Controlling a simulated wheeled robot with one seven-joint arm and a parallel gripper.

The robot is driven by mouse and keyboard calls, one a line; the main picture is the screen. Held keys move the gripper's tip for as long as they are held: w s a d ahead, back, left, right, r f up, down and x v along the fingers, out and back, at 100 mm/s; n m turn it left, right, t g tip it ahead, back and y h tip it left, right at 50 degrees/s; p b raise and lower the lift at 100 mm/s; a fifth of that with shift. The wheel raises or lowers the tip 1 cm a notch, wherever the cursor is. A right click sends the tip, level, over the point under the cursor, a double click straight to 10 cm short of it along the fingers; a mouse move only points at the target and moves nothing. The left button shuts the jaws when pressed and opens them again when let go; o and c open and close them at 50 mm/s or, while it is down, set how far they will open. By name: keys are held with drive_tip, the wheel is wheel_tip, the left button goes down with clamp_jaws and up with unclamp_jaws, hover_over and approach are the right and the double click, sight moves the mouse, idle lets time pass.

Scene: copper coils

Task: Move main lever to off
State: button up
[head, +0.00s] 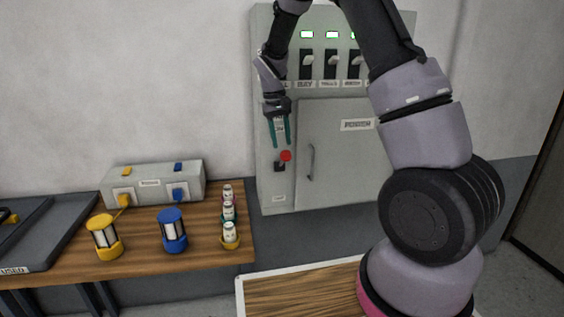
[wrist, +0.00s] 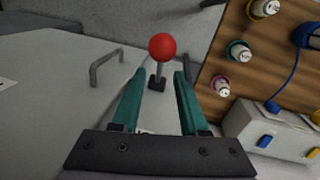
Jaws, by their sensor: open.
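The main lever (head: 285,157) has a red ball knob and a dark base on the lower left of the grey power cabinet, left of its door. In the wrist view the red knob (wrist: 162,46) stands on a short stem above its black base, just beyond the fingertips. My gripper (head: 281,140) is open, with teal fingers pointing down just above the knob in the head view. In the wrist view the gap between the fingers (wrist: 160,80) lines up with the lever, and nothing is held. I cannot tell whether the fingers touch the knob.
The cabinet door (head: 345,150) has a handle (head: 311,162) right of the lever. Several black switches (head: 331,62) with green lights sit above. A wooden table (head: 190,225) at left holds a grey box (head: 155,184), a yellow lantern-like coil (head: 104,238), a blue one (head: 173,231) and small bottles (head: 229,232).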

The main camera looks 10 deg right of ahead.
sight(282, 162)
wheel_tip(282, 162, down, 11)
drive_tip(key=d, duration=0.1)
drive_tip(key=shift+w+d, duration=0.25)
clamp_jaws()
drive_tip(key=shift+r, duration=0.1)
idle(1.4)
